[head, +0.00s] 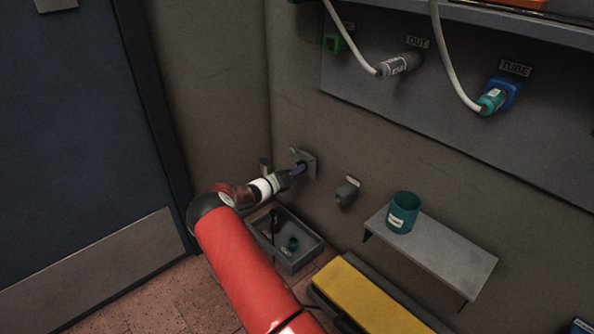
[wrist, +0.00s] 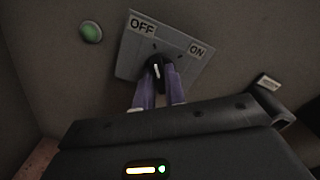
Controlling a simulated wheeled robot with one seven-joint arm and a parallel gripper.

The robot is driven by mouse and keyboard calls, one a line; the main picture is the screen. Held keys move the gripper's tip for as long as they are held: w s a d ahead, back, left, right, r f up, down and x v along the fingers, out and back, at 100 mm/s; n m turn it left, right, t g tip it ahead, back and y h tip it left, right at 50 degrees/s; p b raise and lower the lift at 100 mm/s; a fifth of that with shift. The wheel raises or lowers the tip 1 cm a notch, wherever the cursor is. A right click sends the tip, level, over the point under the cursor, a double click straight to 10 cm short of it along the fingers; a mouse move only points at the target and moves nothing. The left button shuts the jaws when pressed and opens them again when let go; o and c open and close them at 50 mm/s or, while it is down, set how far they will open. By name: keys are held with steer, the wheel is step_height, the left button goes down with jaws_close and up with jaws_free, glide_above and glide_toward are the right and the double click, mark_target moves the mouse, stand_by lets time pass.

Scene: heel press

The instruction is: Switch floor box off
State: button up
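The floor box (wrist: 128,58) is a light grey plate low on the wall, with OFF at its upper left and ON at its right. A black knob (wrist: 157,71) sits in its middle; its white line leans slightly left of upright, roughly toward OFF. A round green lamp (wrist: 91,32) is on the wall left of the plate. My gripper (wrist: 159,78) has its purple fingers on both sides of the knob, apparently closed on it; the exact contact is partly hidden. In the head view my gripper (head: 299,170) reaches the box (head: 309,163).
A grey tray (head: 318,247) lies on the floor below. Right of the box are a grey wall fitting (head: 346,192) and a shelf (head: 450,257) bearing a teal cup (head: 403,212). A yellow-topped step (head: 365,300) stands in front. A dark door (head: 65,120) is at left.

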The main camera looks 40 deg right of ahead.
steer(key=o, duration=0.5)
steer(key=shift+c, duration=0.2)
steer(key=a, duration=0.7)
steer(key=shift+s+a, duration=0.3)
steer(key=shift+a, duration=0.1)
steer(key=s+a+r+m+g+y+p, duration=0.1)
steer(key=s+a+r+m+y+p, duration=0.1)
steer(key=s+a+r+m+y, duration=0.45)
steer(key=s+a+r+m+g+y+p, duration=0.1)
steer(key=s+a+r+m+y, duration=0.25)
steer(key=s+r+m, duration=0.7)
steer(key=s+a+r+m+t+y+p, duration=0.1)
steer(key=s+a+r+m+t+y, duration=0.2)
steer(key=s+a+r, duration=0.4)
steer(key=s+a+r+m+t+y+p, duration=0.2)
steer(key=s+a+r+m+y, duration=0.3)
steer(key=s+a, duration=0.8)
step_height(320, 180, up, 2)
steer(key=shift+s+a+r+m+t, duration=0.2)
steer(key=shift+a+m+t, duration=0.4)
steer(key=shift+a, duration=0.5)
